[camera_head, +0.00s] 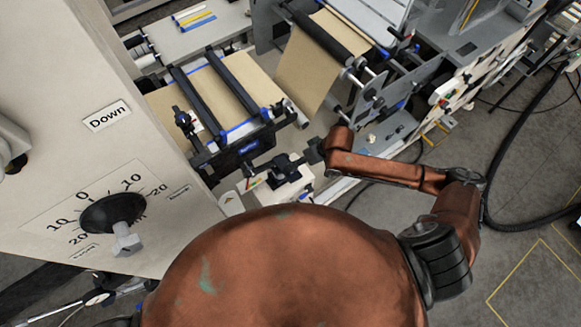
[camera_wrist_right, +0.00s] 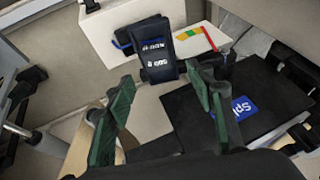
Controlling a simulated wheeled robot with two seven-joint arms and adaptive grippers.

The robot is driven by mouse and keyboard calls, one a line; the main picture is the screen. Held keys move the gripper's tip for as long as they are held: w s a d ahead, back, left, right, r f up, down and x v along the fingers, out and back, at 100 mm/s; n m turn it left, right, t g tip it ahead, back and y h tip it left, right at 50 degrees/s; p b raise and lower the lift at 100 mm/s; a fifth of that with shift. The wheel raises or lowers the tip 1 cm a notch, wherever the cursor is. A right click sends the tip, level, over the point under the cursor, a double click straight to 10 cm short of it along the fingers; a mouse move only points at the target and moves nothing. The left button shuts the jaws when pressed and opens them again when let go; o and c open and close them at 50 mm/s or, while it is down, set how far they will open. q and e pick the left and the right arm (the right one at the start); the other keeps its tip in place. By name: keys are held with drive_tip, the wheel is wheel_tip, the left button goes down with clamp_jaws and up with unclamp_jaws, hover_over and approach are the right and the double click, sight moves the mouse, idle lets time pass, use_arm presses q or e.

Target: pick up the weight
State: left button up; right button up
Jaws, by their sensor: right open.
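A black block with white lettering, which looks like the weight (camera_wrist_right: 146,42), stands at the edge of a pale box in the right wrist view. My right gripper (camera_wrist_right: 160,76) is open, its green-padded fingers reaching toward the block's near end from either side. The block does not look gripped, and I cannot tell whether a finger touches it. In the head view my right gripper (camera_head: 270,172) is by the front of the machine. The weight cannot be made out clearly there. My left gripper is not in view.
In the head view, a large panel with a dial (camera_head: 112,212) stands left, and brown paper (camera_head: 308,68) runs over rollers behind.

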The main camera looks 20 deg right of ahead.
drive_tip(key=p+x, duration=0.1)
drive_tip(key=x, duration=0.6)
drive_tip(key=shift+s+d+f, duration=0.1)
drive_tip(key=shift+d+f, duration=0.05)
drive_tip(key=shift+d, duration=0.05)
drive_tip(key=shift+c, duration=0.6)
clamp_jaws()
